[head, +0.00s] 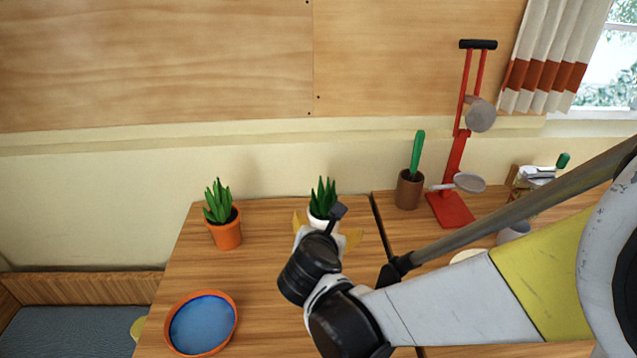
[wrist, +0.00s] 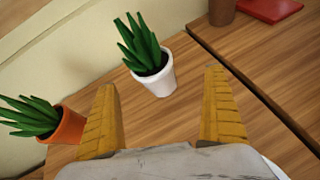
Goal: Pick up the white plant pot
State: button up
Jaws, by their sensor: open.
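The white plant pot (wrist: 157,81) holds a spiky green plant and stands upright on the wooden table. In the wrist view it lies ahead of my gripper (wrist: 163,108), between the lines of the two yellow fingers and beyond their tips. My gripper is open and empty. In the head view the white pot (head: 318,222) stands near the wall, with its lower part hidden behind my gripper (head: 328,230). I cannot tell from the head view how far the fingers are from the pot.
An orange pot (head: 226,234) with a similar plant stands to the left. A blue-filled orange dish (head: 202,324) is at the front left. A brown pot (head: 408,190) with a cactus and a red stand (head: 452,208) are on the right table. The wall is close behind.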

aim_at(323, 218)
jog(key=w+f, duration=0.1)
jog(key=w, duration=0.1)
jog(key=w+f+n+b, duration=0.2)
jog(key=w, duration=0.1)
jog(key=shift+w+a, duration=0.3)
jog(key=b+x, duration=0.2)
jog(key=x, duration=0.3)
jog(key=shift+s+f, duration=0.1)
jog(key=shift+f, duration=0.1)
jog(key=shift+r, duration=0.1)
jog(key=c, duration=1.4)
